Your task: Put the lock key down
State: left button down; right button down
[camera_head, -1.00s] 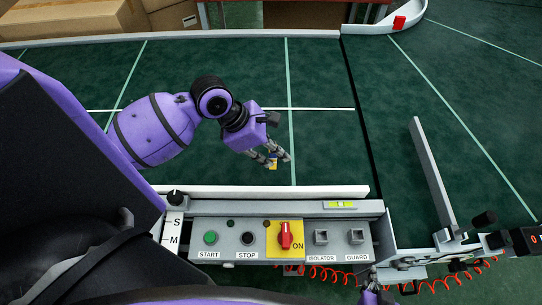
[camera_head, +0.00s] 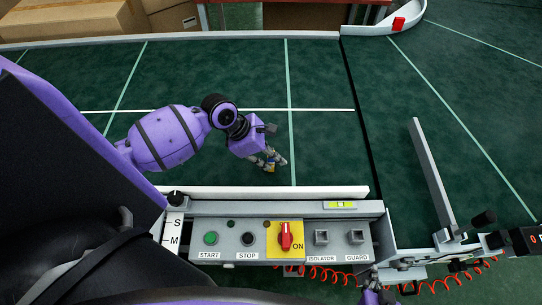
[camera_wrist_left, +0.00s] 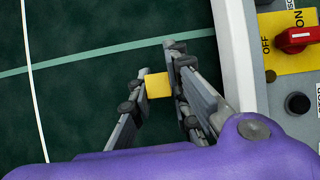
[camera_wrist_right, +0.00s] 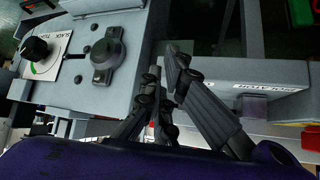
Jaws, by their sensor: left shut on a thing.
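The lock key shows as a small yellow block (camera_wrist_left: 158,85) in the left wrist view. It sits between the fingertips of my left gripper (camera_wrist_left: 160,76), which is shut on it. In the head view the left gripper (camera_head: 273,162) holds the yellow piece (camera_head: 269,167) over the green belt, just behind the white rail; I cannot tell whether it touches the belt. My right gripper (camera_wrist_right: 163,68) is by a grey box with a dark rotary handle (camera_wrist_right: 106,56) in the right wrist view. Its fingertips are close together, and I see nothing held between them.
The control panel (camera_head: 265,239) has a red switch (camera_head: 286,235) on a yellow plate, START and STOP buttons, and ISOLATOR and GUARD sockets. The white rail (camera_head: 265,192) separates panel and green belt (camera_head: 215,75). A grey bar (camera_head: 432,170) stands at right. The belt behind my left gripper is clear.

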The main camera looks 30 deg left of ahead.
pick_arm(q)
jog(key=c, duration=1.7)
grip_release()
jog(key=shift+f, duration=0.1)
jog(key=shift+o, duration=0.2)
